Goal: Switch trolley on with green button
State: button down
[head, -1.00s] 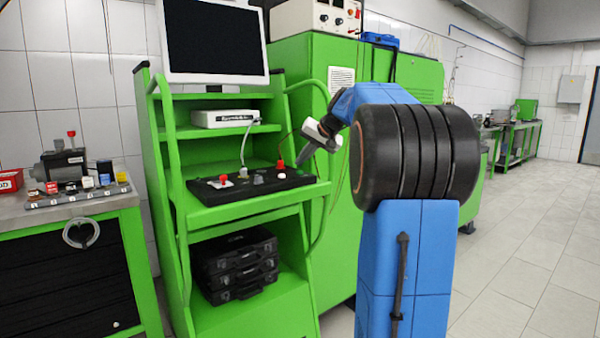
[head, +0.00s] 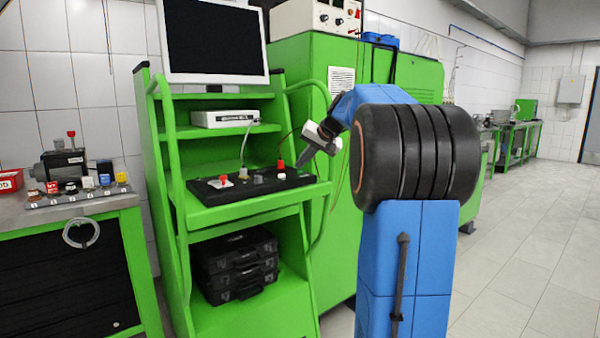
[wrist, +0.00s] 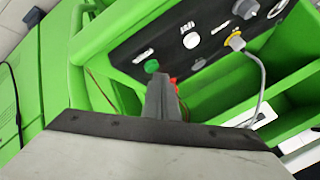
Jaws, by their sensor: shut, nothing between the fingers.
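The green trolley (head: 172,150) stands in the middle of the head view with a black control panel (head: 212,194) on its shelf. The green button (wrist: 151,66) shows in the wrist view on the panel, just beyond and left of my fingertips (wrist: 160,78). In the head view my gripper (head: 303,160) is over the panel's right end, pointing down, and I cannot make out the green button there. My gripper is shut and empty. Whether the tips touch the panel or the button, I cannot tell.
A red knob (head: 281,165) on the panel stands close left of my gripper. A grey cable (wrist: 261,80) plugs into the panel. A monitor (head: 213,40) is above, black cases (head: 235,265) below. A green cabinet (head: 318,75) stands behind my arm.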

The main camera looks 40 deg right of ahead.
aim_at(302, 175)
jog(key=shift+f, duration=0.4)
dwell(0.4)
jog(key=shift+r, duration=0.85)
jog(key=shift+r, duration=0.1)
jog(key=shift+r, duration=2.9)
